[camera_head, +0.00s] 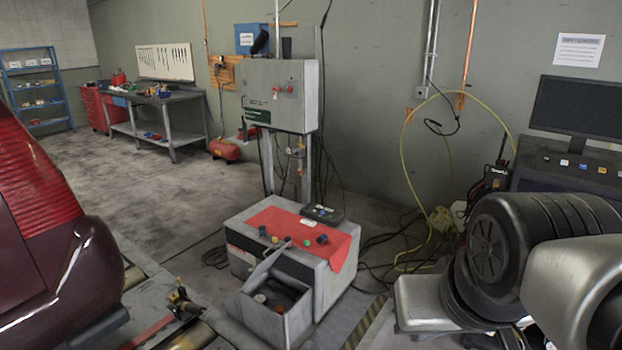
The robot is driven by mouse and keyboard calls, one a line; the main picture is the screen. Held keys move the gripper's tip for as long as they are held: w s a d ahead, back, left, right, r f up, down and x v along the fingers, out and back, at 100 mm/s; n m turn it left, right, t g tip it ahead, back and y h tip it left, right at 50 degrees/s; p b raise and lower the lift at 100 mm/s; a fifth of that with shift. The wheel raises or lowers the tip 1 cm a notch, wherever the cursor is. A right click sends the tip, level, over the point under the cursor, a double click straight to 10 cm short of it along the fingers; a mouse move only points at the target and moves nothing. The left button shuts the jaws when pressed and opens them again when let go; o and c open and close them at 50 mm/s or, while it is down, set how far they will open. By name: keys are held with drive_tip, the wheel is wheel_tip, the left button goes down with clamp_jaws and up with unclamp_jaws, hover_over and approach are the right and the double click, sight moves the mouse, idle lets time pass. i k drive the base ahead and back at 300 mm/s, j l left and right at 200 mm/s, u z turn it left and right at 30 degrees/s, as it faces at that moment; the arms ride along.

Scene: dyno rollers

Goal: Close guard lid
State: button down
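A low grey floor unit (237,238) stands in the middle of the view with a red cloth over part of its top. At its front is an open-topped grey compartment (250,309) with a few small round items inside. A thin grey panel (268,262), which looks like the guard lid, stands raised and tilted at the compartment's left rear side. I see it nearly edge-on, so its hinge and exact angle are unclear. The compartment's inside is exposed. My gripper is not in view, so its state and distance from the lid do not show.
A dark red car (50,230) fills the left edge, with floor rollers beside it. A grey control cabinet (285,95) stands behind the unit. Loose cables (385,245) lie to its right. A workbench (160,105) is at the back left. Bare floor lies between.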

sight(262, 263)
drive_tip(key=i+j+z, duration=0.1)
drive_tip(key=i+z, duration=0.3)
drive_tip(key=i, duration=1.2)
drive_tip(key=i+u, duration=0.4)
drive_tip(key=i+l+u, duration=0.15)
drive_tip(key=i+u, duration=0.25)
drive_tip(key=i, duration=0.15)
drive_tip(key=i+l+u, duration=0.25)
drive_tip(key=i+u, duration=0.15)
